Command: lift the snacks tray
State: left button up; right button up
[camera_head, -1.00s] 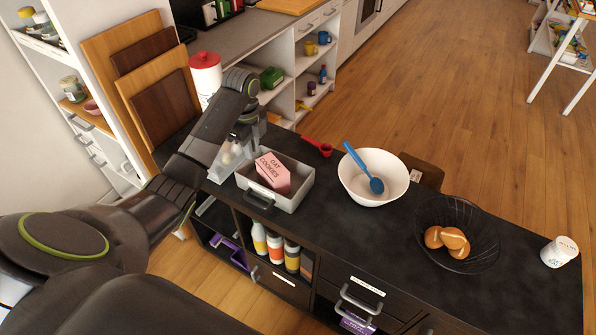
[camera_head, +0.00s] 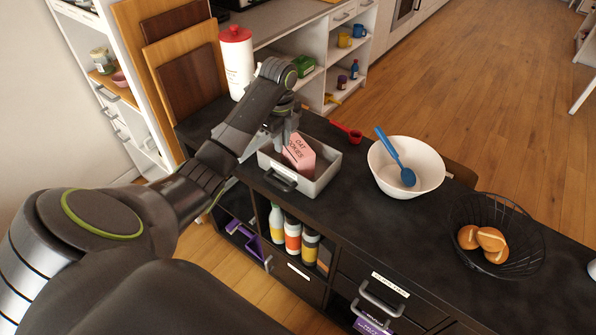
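The snacks tray (camera_head: 316,187) is a grey open bin with a dark front handle, standing on the black counter. A pink box marked oat cookies (camera_head: 300,153) leans inside it. My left gripper (camera_head: 281,140) points down at the tray's back left part, beside the pink box. Its fingertips are partly hidden by my own wrist and the box, so I cannot tell how far apart they are or whether they touch the tray. My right gripper is out of view.
A white bowl (camera_head: 430,166) with a blue spoon (camera_head: 391,148) and a red scoop (camera_head: 350,134) lie right of the tray. A wire basket (camera_head: 520,232) with bread rolls is farther right. A white canister with red lid (camera_head: 238,70) and leaning boards stand behind my arm.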

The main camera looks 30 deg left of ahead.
pick_arm(q)
jog(key=b, duration=0.3)
send_over(284, 166)
notch_tip(284, 166, down, 4)
notch_tip(284, 166, down, 4)
jog(key=shift+f, duration=0.45)
jog(key=shift+f, duration=0.2)
dwell(0.3)
grip_shut()
jog(key=shift+w, duration=0.1)
dwell(1.4)
